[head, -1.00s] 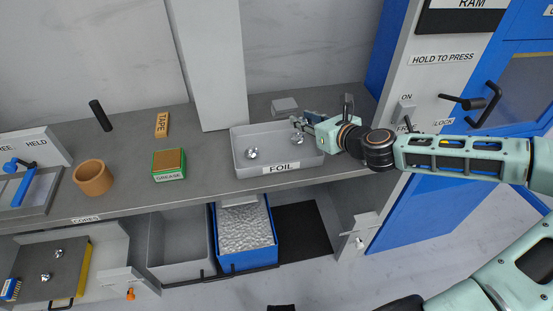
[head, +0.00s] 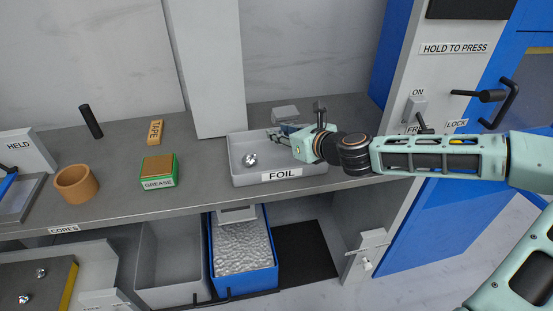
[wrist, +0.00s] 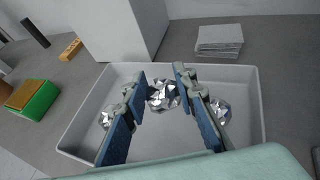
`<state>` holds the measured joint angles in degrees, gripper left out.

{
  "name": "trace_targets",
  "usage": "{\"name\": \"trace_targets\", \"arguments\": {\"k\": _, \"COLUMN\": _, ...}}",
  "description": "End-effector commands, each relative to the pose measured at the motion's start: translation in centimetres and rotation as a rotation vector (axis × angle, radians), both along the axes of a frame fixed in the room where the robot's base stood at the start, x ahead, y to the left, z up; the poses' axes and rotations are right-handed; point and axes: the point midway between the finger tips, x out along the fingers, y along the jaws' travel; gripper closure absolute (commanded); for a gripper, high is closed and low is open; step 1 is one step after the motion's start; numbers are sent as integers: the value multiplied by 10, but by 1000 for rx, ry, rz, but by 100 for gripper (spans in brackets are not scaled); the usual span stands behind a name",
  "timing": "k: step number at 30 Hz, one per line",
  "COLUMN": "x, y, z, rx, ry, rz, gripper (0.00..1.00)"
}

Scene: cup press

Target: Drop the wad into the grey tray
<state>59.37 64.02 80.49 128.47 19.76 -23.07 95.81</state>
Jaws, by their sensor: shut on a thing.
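The grey tray (head: 238,178), labelled FOIL, stands on the worktop in the head view, and its rim shows in the wrist view (wrist: 255,75). My gripper (head: 273,135) reaches over the tray from the right. In the wrist view its blue-padded fingers (wrist: 161,84) are shut on a crumpled silver wad (wrist: 163,96). The held wad appears over the tray, towards its far wall; its exact height is unclear. One loose wad (head: 250,159) lies in the tray's left part. In the wrist view another wad (wrist: 220,110) lies on the right, partly behind a finger.
A grey post (head: 215,75) stands behind the tray. A flat stack (wrist: 219,40) lies beyond its far right. A green GREASE box (head: 158,170), a TAPE block (head: 156,131) and a brown cup (head: 76,183) are on the left. A blue bin (head: 243,250) sits below.

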Motion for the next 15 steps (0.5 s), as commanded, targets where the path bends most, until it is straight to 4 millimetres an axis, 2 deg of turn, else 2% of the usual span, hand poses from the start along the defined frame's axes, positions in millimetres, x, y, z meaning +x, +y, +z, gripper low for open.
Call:
{"name": "trace_targets", "arguments": {"k": 1, "x": 0, "y": 0, "z": -10, "rx": -1, "ry": -1, "rz": 0, "gripper": 84}}
{"name": "trace_targets", "arguments": {"k": 3, "x": 0, "y": 0, "z": -14, "rx": -1, "ry": -1, "rz": 0, "gripper": 84}}
{"name": "trace_targets", "arguments": {"k": 13, "x": 0, "y": 0, "z": -14, "rx": 0, "ry": 0, "rz": 0, "gripper": 84}}
{"name": "trace_targets", "arguments": {"k": 14, "x": 0, "y": 0, "z": -14, "rx": 0, "ry": 0, "rz": 0, "gripper": 73}}
{"name": "trace_targets", "arguments": {"k": 15, "x": 0, "y": 0, "z": -14, "rx": 0, "ry": 0, "rz": 0, "gripper": 69}}
